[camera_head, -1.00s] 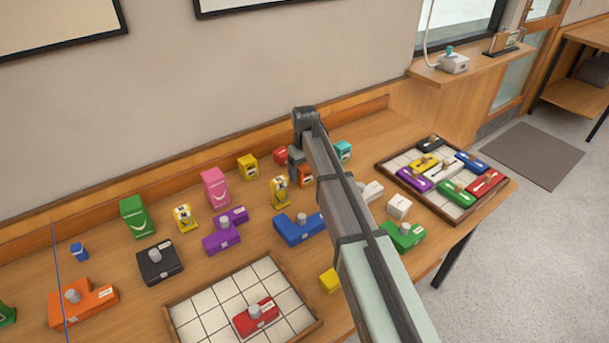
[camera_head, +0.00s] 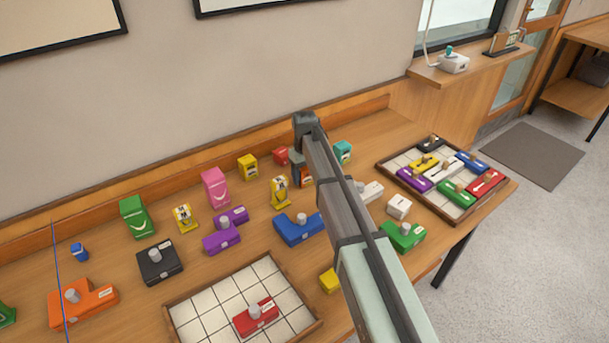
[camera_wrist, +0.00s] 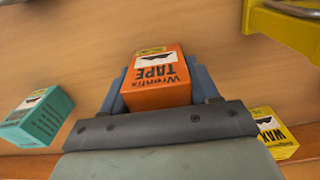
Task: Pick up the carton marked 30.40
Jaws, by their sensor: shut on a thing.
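An orange carton (camera_wrist: 156,82) lettered "Wrenfix TAPE" sits between the fingers of my gripper (camera_wrist: 160,88) in the wrist view. My gripper is shut on it. In the head view the orange carton (camera_head: 307,174) shows only partly beside my gripper (camera_head: 300,170), with my arm covering much of it. I cannot read the marking 30.40 on any carton. A teal carton (camera_wrist: 38,117) lies to the left in the wrist view, apart from the fingers. A yellow carton lettered "WAX" (camera_wrist: 274,134) is to the right, partly behind the gripper body.
Blue (camera_head: 299,229) and purple (camera_head: 222,238) knobbed blocks stand in front. A gridded tray (camera_head: 208,305) is at the front, another (camera_head: 393,157) at the right. The wall rises behind.

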